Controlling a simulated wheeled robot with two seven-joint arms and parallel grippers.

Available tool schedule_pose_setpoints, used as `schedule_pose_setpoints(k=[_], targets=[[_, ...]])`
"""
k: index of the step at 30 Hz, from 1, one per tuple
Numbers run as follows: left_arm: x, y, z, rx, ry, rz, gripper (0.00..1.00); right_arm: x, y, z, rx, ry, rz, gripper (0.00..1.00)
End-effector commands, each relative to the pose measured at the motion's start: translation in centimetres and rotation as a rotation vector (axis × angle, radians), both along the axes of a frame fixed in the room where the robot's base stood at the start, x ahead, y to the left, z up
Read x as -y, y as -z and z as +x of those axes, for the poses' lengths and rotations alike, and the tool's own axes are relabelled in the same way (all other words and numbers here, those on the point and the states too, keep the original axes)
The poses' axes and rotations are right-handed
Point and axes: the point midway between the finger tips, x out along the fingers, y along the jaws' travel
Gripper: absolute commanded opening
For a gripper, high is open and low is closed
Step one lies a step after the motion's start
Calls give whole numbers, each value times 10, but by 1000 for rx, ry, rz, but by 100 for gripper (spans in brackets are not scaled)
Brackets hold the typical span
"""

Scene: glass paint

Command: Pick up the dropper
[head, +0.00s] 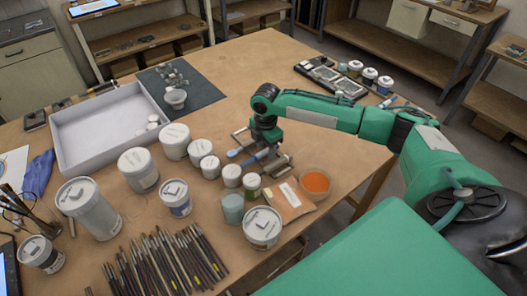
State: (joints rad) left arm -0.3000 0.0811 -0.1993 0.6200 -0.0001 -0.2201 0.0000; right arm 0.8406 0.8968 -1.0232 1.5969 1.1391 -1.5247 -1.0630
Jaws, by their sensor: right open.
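What looks like the dropper (233,153), a slim piece with a blue rounded end, lies on the wooden table (330,150) among small jars. My right gripper (262,148) is over the table at that spot, pointing down, with its fingers spread apart. The dropper's blue end shows to the left of the gripper, and the rest runs beneath it, partly hidden. I cannot tell whether the fingers touch it. My left gripper is not in view.
White jars (174,141) crowd the left of the gripper. Brushes (165,262) lie at the near edge. A grey tray (100,125) is at left.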

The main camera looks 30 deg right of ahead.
Motion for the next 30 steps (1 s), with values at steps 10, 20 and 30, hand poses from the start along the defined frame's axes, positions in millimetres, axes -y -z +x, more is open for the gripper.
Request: schedule_pose_setpoints(k=[10,20,30], targets=[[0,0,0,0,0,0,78,0,0,0,0,0,0,2],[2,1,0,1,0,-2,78,0,-2,0,1,0,0,0],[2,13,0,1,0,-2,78,0,-41,2,5,-1,0,0]])
